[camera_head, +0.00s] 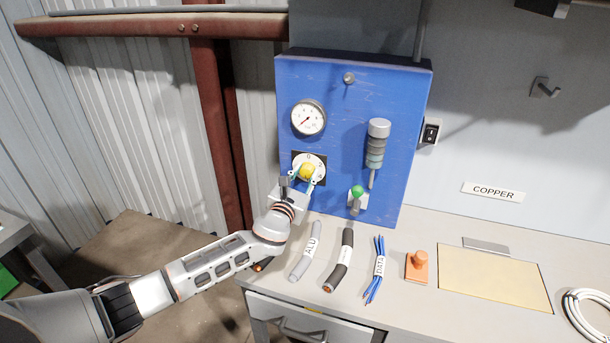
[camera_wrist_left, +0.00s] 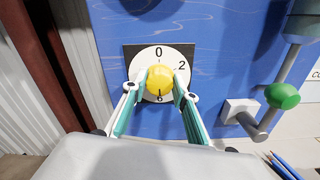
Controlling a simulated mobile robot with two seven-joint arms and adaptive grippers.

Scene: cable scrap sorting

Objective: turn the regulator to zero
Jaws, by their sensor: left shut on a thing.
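The regulator is a yellow knob (camera_head: 307,172) on a white numbered dial (camera_head: 299,161), set on a blue panel (camera_head: 350,100). My left gripper (camera_head: 305,176) is shut on the knob, one finger on each side. Its fingers also show in the left wrist view (camera_wrist_left: 158,92). A dark mark shows at the knob's lower edge, near the 6. My right gripper is in neither view.
A gauge (camera_head: 308,118) sits above the dial. A green-knobbed lever (camera_head: 357,192) and a grey cylinder (camera_head: 376,145) are to its right. Cable pieces labelled ALU (camera_head: 306,250) and DATA (camera_head: 377,268), a dark cable (camera_head: 340,260) and an orange stamp-like block (camera_head: 417,267) lie on the bench.

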